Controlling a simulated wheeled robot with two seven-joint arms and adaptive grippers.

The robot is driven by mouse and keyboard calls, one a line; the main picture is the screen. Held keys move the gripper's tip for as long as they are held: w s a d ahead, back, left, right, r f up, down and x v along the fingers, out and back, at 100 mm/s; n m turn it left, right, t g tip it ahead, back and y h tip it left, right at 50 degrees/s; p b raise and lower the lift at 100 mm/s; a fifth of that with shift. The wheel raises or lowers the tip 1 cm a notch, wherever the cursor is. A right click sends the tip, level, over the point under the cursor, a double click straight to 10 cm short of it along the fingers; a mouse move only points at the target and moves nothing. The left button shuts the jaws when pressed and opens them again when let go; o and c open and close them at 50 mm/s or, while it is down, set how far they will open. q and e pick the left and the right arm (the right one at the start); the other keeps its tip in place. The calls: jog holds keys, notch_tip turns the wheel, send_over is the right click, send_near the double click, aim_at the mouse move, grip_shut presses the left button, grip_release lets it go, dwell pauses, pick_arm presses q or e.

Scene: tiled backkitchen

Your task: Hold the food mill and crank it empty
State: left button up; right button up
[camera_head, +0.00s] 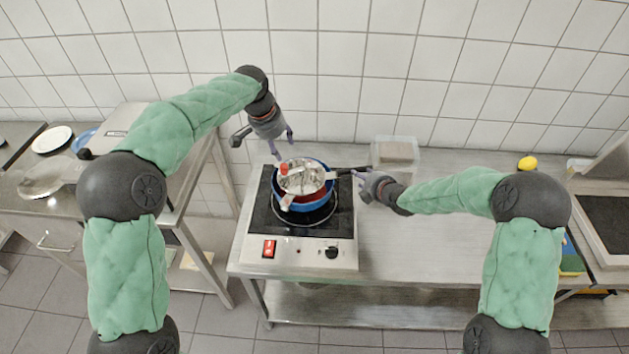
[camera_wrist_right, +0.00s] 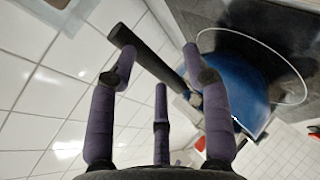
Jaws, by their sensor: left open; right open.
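The metal food mill (camera_head: 304,180) sits in a blue pot (camera_head: 325,195) on the cooktop. A red knob (camera_head: 284,169) shows on the mill's left side. My left gripper (camera_head: 281,147) is open, with its fingers pointing down just above the knob, apart from it. A black handle (camera_head: 345,172) reaches right from the mill and pot; I cannot tell which it belongs to. My right gripper (camera_head: 362,184) is open at the handle's end. In the right wrist view, the handle (camera_wrist_right: 152,62) crosses between the spread fingers, and the blue pot (camera_wrist_right: 232,85) is beyond. The mill's contents are not clear.
The cooktop (camera_head: 335,250) has a red switch and a black dial in front. A clear container (camera_head: 395,154) stands behind my right gripper. The steel table (camera_head: 430,240) is mostly bare in its middle. A yellow object (camera_head: 527,163) lies farther right. A tiled wall is close behind.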

notch_tip(320, 180, up, 8)
jog(key=p, duration=0.3)
dwell(0.7)
dwell(0.5)
